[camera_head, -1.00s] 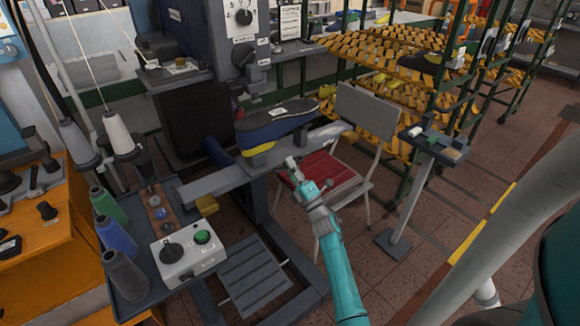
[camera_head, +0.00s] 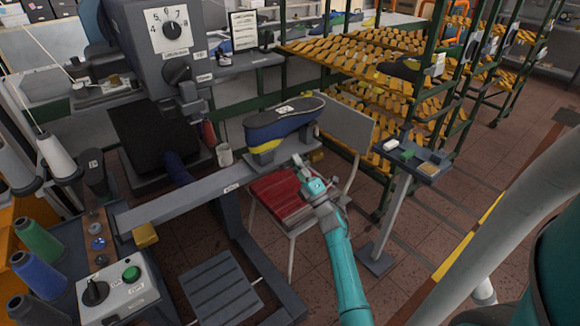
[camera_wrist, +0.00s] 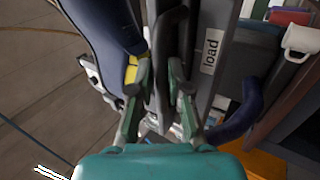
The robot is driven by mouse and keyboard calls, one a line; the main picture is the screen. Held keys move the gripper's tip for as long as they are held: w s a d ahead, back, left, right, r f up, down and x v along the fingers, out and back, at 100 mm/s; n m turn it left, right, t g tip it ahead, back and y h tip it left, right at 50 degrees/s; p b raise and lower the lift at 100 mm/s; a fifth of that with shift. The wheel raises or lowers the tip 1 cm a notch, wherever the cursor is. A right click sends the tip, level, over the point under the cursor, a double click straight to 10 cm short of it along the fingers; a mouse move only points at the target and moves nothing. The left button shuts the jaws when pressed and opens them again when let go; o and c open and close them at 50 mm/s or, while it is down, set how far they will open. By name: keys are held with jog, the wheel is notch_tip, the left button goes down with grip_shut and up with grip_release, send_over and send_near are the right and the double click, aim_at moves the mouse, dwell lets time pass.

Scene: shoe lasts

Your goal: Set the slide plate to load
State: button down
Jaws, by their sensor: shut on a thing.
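The slide plate (camera_head: 262,167) sits on a long grey rail (camera_head: 180,200), near the rail's right end. It carries a dark blue and yellow shoe on a last (camera_head: 285,124). My gripper (camera_head: 298,163) is at the plate's near right side. In the wrist view my gripper (camera_wrist: 160,92) has its two fingers on either side of a dark handle (camera_wrist: 170,35) and is shut on it. The "load" label (camera_wrist: 211,50) is on the grey rail beside the handle. The shoe (camera_wrist: 108,30) is at upper left there. The handle is mostly hidden in the head view.
A small stand with a tray (camera_head: 425,162) is to the right. Racks (camera_head: 385,60) are behind. A control box (camera_head: 118,288) is at lower left; a white mug (camera_head: 224,154) is beyond the rail.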

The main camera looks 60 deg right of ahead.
jog(key=shift+s+d+f, duration=0.25)
jog(key=shift+d+f, duration=0.15)
jog(key=shift+d, duration=0.35)
jog(key=c, duration=1.2)
grip_release()
jog(key=shift+d, duration=0.1)
jog(key=shift+r, duration=0.1)
jog(key=v, duration=1.2)
